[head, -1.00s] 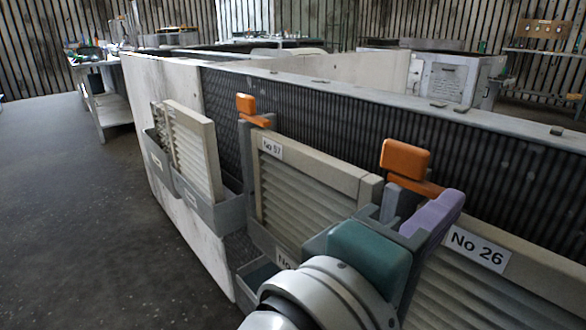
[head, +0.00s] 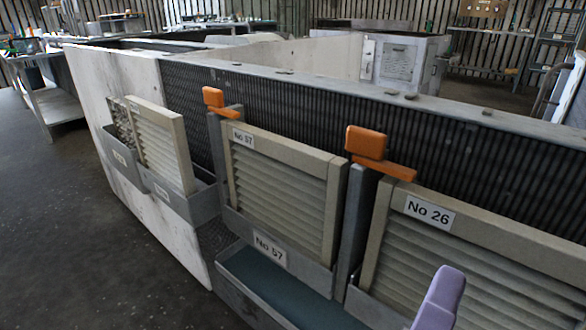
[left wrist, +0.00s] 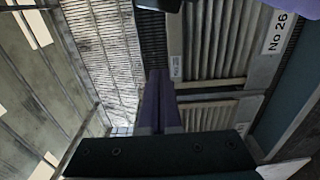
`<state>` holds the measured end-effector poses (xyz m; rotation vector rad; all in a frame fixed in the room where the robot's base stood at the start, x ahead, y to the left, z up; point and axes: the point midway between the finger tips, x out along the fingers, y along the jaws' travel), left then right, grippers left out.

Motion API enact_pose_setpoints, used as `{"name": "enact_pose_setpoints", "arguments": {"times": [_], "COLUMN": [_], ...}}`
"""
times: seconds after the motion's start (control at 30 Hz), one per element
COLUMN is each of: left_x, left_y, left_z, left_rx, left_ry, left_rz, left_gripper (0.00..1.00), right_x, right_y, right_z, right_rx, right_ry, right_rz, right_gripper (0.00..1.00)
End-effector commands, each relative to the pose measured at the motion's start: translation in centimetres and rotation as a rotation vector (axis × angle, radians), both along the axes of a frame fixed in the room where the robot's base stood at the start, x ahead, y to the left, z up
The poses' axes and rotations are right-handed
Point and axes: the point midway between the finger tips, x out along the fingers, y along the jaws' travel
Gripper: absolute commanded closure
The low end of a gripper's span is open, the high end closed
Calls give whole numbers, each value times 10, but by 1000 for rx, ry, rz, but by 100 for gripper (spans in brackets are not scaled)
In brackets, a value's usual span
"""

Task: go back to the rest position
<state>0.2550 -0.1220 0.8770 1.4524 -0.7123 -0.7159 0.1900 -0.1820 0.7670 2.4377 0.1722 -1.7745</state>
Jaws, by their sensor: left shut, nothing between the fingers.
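My left gripper shows in the head view as a purple finger (head: 440,298) at the bottom right edge, in front of the No 26 filter panel (head: 500,262). In the left wrist view the two purple fingers (left wrist: 158,100) lie together, shut with nothing between them. The fingers look apart from the panels.
The No 57 filter panel (head: 275,180) stands in its slot beside the No 26 one. Orange latches (head: 367,142) (head: 213,97) stick out above the frames. Grey bins (head: 182,201) with more panels hang at left. The dark floor (head: 80,250) at left is clear.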

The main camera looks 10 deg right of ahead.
Motion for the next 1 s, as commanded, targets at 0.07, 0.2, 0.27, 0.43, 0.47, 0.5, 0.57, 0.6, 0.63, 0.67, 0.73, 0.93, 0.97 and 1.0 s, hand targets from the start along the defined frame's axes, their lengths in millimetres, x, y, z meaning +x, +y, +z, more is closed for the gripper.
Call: {"name": "enact_pose_setpoints", "arguments": {"times": [0.07,0.2,0.27,0.43,0.47,0.5,0.57,0.6,0.63,0.67,0.73,0.93,0.97,1.0], "left_x": [-3,-3,-3,-2,-2,-2,-1,-1,0,1,3,-9,-13,-21], "left_y": [0,0,1,2,2,5,10,17,23,31,57,166,185,211], "left_z": [0,0,0,8,14,24,42,55,65,74,91,126,132,141], "left_rx": [1,0,0,20,38,73,156,232,298,373,565,1128,1205,1303], "left_ry": [-1,-1,-1,-13,-22,-37,-76,-104,-126,-147,-187,-143,-118,-76], "left_rz": [0,0,0,-4,-9,-17,-35,-51,-63,-76,-107,-222,-243,-271], "left_gripper": [100,100,100,100,100,100,100,100,100,100,100,100,100,100], "right_x": [0,0,0,0,0,0,0,0,0,0,0,0,0,0], "right_y": [-1,-2,-2,-2,-2,-2,-2,-1,-1,-1,-1,0,0,0], "right_z": [0,0,0,9,15,25,48,65,80,95,129,216,228,243], "right_rx": [-3,-8,-9,-8,-8,-8,-7,-7,-6,-5,-4,1,1,1], "right_ry": [0,0,0,0,0,1,2,2,2,1,1,-2,-2,-2], "right_rz": [3,6,7,7,7,7,6,6,5,6,4,2,2,1], "right_gripper": [43,43,43,43,43,43,43,43,43,43,43,43,43,43]}}
